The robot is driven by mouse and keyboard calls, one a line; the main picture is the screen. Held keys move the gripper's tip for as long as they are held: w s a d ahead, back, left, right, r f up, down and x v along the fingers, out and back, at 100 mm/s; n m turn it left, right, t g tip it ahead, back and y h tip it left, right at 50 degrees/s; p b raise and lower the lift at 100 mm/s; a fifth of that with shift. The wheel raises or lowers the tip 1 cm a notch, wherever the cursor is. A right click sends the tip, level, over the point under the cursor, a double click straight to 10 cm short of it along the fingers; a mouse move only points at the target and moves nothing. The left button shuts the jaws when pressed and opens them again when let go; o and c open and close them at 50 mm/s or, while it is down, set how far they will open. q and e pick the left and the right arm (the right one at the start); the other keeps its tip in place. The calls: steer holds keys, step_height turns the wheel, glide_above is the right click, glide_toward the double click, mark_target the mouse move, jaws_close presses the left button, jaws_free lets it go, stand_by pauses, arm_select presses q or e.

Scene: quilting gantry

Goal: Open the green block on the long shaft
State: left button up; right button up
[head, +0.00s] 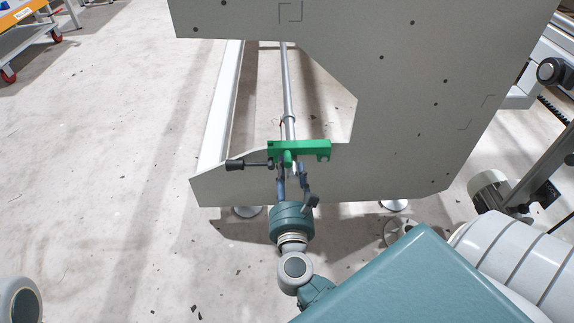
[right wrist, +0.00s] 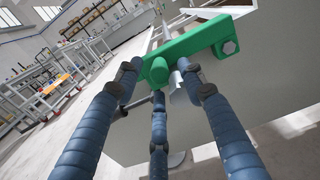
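The green block (head: 310,150) sits across the near end of the long grey shaft (head: 287,85), at the edge of a pale plate. A rounded green knob (right wrist: 157,70) sticks out of its front, and a hex bolt head shows at its right end. A lever with a black grip (head: 236,165) points left from the block. My right gripper (head: 291,172) is just in front of the block. In the right wrist view its blue fingers (right wrist: 159,73) stand apart around the knob; contact is unclear. My left gripper is out of sight.
The large pale side plate (head: 420,110) fills the area right of the shaft. A long white beam (head: 222,105) runs left of it. Open concrete floor (head: 100,170) lies to the left, with an orange-edged cart (head: 25,35) at the far left.

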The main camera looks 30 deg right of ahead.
mark_target(288, 166)
steer(key=shift+x, duration=1.7)
jaws_close()
